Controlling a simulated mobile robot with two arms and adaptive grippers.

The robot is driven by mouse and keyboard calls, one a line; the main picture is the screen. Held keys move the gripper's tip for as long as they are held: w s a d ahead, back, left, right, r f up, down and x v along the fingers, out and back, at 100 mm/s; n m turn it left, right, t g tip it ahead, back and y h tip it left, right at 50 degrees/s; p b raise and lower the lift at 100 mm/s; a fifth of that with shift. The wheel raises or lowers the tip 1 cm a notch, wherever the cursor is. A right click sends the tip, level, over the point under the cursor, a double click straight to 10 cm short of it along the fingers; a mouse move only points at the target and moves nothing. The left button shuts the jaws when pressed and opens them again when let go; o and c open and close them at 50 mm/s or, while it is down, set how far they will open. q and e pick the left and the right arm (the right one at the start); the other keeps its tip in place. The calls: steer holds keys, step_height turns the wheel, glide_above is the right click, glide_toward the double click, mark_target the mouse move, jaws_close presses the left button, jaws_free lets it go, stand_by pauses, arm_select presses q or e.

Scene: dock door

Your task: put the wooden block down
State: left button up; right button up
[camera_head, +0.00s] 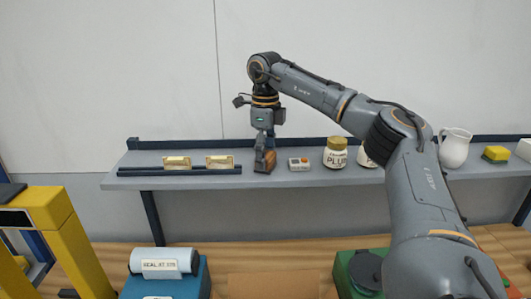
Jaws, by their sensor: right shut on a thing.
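My left gripper is not in view.
On the shelf are a dark rail (190,171) at left, a small white box (299,164), a PLUM jar (335,153), a white pitcher (454,147) and a yellow sponge-like block (496,154). Below are a blue bin (195,281) and a yellow frame (72,245).

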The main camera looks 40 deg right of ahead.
steer(key=o, duration=0.7)
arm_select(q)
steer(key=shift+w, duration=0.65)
arm_select(e)
steer(key=o, duration=0.4)
step_height(320, 180, up, 4)
steer(key=shift+w+r+b, duration=0.1)
steer(key=shift+r+b, duration=0.15)
steer(key=shift+b, duration=0.85)
arm_select(q)
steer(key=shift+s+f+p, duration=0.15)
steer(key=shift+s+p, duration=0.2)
steer(key=shift+p, duration=0.6)
arm_select(e)
step_height(320, 180, up, 8)
steer(key=shift+f, duration=0.2)
